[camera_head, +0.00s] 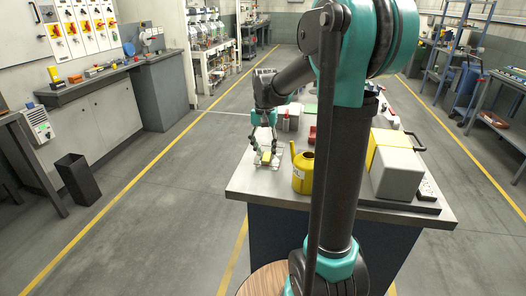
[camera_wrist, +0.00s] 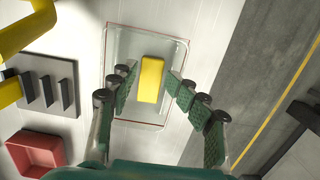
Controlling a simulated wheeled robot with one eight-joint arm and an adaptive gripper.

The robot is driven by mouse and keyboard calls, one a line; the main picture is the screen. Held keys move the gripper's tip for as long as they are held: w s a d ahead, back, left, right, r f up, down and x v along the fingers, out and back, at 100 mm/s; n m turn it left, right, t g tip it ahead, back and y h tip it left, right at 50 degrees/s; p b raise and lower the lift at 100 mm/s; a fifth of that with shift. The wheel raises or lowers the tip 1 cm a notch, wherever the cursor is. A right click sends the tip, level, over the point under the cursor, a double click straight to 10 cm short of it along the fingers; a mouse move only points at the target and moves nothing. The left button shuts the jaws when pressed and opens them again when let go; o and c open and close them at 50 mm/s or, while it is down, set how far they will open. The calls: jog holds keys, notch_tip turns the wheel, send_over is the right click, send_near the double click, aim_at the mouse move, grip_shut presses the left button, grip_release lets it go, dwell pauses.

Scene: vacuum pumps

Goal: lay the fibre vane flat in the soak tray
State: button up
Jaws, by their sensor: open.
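The fibre vane, seen as a yellow oblong block (camera_wrist: 151,79), lies in the clear, red-rimmed soak tray (camera_wrist: 118,42). Its broad face looks up; I cannot tell if it touches the tray floor all along. In the head view the vane (camera_head: 266,157) shows as a small yellow spot in the tray (camera_head: 262,167) near the bench's left edge. My gripper (camera_wrist: 153,84) is open above the tray, its fingers to the left and right of the vane with gaps on both sides. It also shows in the head view (camera_head: 263,144).
A dark slotted block (camera_wrist: 46,88) and a red open box (camera_wrist: 36,152) stand left of the tray in the wrist view. A yellow oil can (camera_head: 303,171) stands right of the tray in the head view. The bench edge (camera_wrist: 215,60) is close on the tray's other side.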

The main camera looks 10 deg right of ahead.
notch_tip(320, 180, up, 12)
jog(key=w, duration=0.1)
jog(key=shift+d, duration=0.25)
jog(key=shift+f, duration=0.1)
dwell(0.9)
